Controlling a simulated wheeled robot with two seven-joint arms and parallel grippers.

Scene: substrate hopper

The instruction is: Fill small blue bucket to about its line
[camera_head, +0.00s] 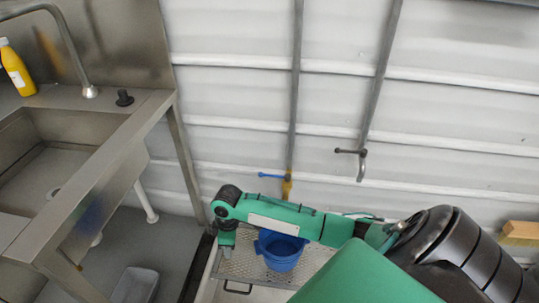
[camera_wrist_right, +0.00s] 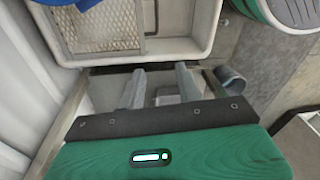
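The small blue bucket (camera_head: 280,250) stands on a metal mesh grate (camera_head: 243,266) in a pale basin, partly behind my right arm in the head view. Its fill line and contents cannot be made out. A blue edge, probably of the bucket (camera_wrist_right: 56,30), shows at the upper left of the right wrist view. My right gripper (camera_head: 226,242) points down just left of the bucket, apart from it. In the right wrist view its two fingers (camera_wrist_right: 161,88) are spread, with no held thing visible between them. My left gripper is not in view.
A steel sink (camera_head: 70,155) with a tap (camera_head: 88,90) and a yellow bottle (camera_head: 17,70) stands at the left. A pipe with a blue-handled valve (camera_head: 273,176) runs down the wall above the bucket. A grey bin (camera_head: 135,285) sits low under the sink.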

